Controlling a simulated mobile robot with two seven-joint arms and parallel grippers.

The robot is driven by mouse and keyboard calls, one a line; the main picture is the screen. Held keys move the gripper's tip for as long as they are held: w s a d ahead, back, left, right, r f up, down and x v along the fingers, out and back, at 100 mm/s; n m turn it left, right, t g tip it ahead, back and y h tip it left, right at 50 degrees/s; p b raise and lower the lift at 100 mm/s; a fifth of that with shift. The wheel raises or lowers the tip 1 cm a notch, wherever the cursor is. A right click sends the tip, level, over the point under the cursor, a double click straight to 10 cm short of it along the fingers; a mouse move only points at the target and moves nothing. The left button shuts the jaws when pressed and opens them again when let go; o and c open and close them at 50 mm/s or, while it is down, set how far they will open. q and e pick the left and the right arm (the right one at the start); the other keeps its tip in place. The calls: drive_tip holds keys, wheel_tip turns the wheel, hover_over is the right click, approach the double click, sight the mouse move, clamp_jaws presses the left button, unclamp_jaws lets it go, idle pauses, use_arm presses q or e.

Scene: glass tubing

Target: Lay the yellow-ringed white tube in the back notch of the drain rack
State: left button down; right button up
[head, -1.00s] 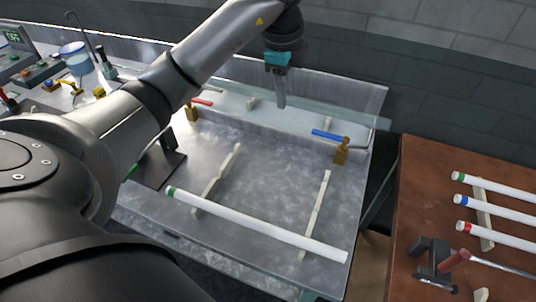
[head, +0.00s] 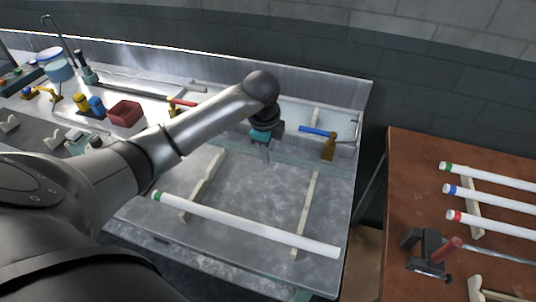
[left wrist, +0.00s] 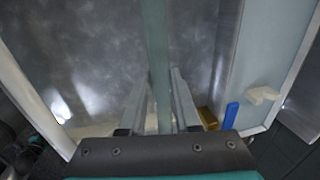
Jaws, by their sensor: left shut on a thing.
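My left gripper (head: 266,157) is above the back of the metal sink area, pointing down. In the left wrist view its fingers (left wrist: 157,105) are shut on a translucent pale green tube (left wrist: 156,40); no yellow ring shows on it. In the head view the tube is a faint band running left to right behind the rack. The drain rack has two off-white notched rails, left (head: 207,182) and right (head: 305,215). A green-ringed white tube (head: 250,226) lies across their front parts. The back parts look empty. My right gripper is not in view.
A tap with a blue handle (head: 317,131) and brass body (head: 328,148) stands close right of my gripper; a red handle (head: 183,103) is to the left. A brown table (head: 400,190) at right holds green-, blue- and red-ringed white tubes. A red box (head: 125,113) stands at left.

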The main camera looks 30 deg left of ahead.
use_arm(q)
drive_tip(key=shift+f, duration=0.85)
drive_tip(key=shift+f+b, duration=0.4)
drive_tip(key=shift+f, duration=0.15)
drive_tip(key=c, duration=0.6)
unclamp_jaws()
